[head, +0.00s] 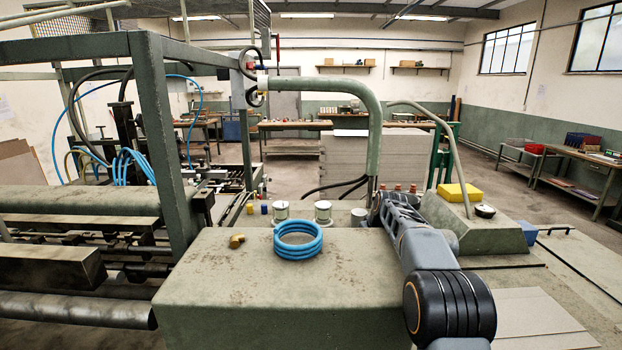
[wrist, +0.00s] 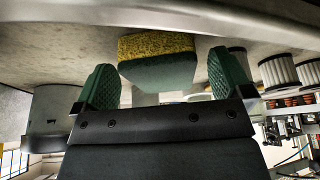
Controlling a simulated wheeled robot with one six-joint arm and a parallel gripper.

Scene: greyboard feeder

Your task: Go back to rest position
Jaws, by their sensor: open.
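My gripper (wrist: 165,88) shows in the wrist view with its two green ribbed fingers spread wide apart and nothing held between them. A yellow and green sponge (wrist: 157,62) rests on a grey surface just beyond the fingertips, apart from them. The wrist view looks upside down, with that surface at the top. In the head view my arm reaches from the lower right over the grey machine housing, and my gripper cannot be made out there. A yellow block (head: 460,192) lies on the housing at the right; I cannot tell if it is the sponge.
A thick bent green pipe (head: 374,125) rises behind.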

